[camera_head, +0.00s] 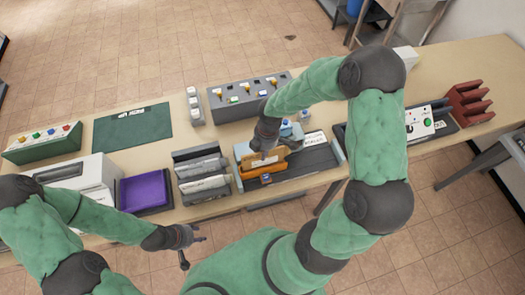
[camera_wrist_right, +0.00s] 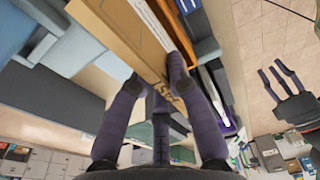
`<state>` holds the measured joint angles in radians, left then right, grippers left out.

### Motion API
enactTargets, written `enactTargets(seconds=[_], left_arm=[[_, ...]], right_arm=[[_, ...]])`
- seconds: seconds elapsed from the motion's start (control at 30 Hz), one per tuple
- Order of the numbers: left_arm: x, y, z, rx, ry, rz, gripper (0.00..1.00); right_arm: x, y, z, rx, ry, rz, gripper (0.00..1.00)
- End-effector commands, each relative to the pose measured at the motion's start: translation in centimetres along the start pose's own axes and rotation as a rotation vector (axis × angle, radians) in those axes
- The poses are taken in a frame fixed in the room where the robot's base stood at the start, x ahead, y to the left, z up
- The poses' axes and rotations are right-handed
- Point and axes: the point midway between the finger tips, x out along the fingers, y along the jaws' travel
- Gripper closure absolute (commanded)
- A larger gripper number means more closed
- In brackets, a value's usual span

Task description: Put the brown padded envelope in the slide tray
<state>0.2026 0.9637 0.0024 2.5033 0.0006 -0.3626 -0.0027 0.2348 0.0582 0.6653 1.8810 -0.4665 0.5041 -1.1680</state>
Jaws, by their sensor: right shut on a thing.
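My right gripper (camera_head: 266,147) is shut on the envelope from above. In the right wrist view the envelope (camera_wrist_right: 118,38) runs diagonally between the fingers (camera_wrist_right: 155,82), with a white strip beside it. My left gripper (camera_head: 187,243) is open and empty, in front of the table's near edge, away from the envelope.
A purple tray (camera_head: 145,192) and grey racks with envelopes (camera_head: 203,170) stand left of the dark tray. A grey control box (camera_head: 248,96) is behind. A red rack (camera_head: 470,104) stands far right. The green mat (camera_head: 133,127) is nearly clear.

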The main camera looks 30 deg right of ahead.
Motion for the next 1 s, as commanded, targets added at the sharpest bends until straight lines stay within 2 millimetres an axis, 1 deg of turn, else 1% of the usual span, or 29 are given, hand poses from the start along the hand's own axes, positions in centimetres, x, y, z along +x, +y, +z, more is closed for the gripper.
enactTargets(seconds=[0.03, 0.2, 0.6, 1.0], left_arm=[[0.4, -0.1, 0.0, 0.000, 0.000, 0.000, 0.60], [0.8, -0.3, 0.0, 0.000, 0.000, 0.000, 0.60], [0.9, -0.3, 0.0, 0.000, 0.000, 0.000, 0.60], [2.5, -0.9, -0.1, 0.000, 0.000, 0.000, 0.60]], right_arm=[[0.5, 0.0, 0.1, 0.000, 0.000, 0.000, 1.00], [1.1, 0.0, 0.1, 0.000, 0.000, 0.000, 1.00], [1.3, 0.0, 0.2, 0.001, 0.000, 0.000, 1.00], [3.4, 0.0, 0.4, 0.001, 0.000, 0.000, 1.00]])
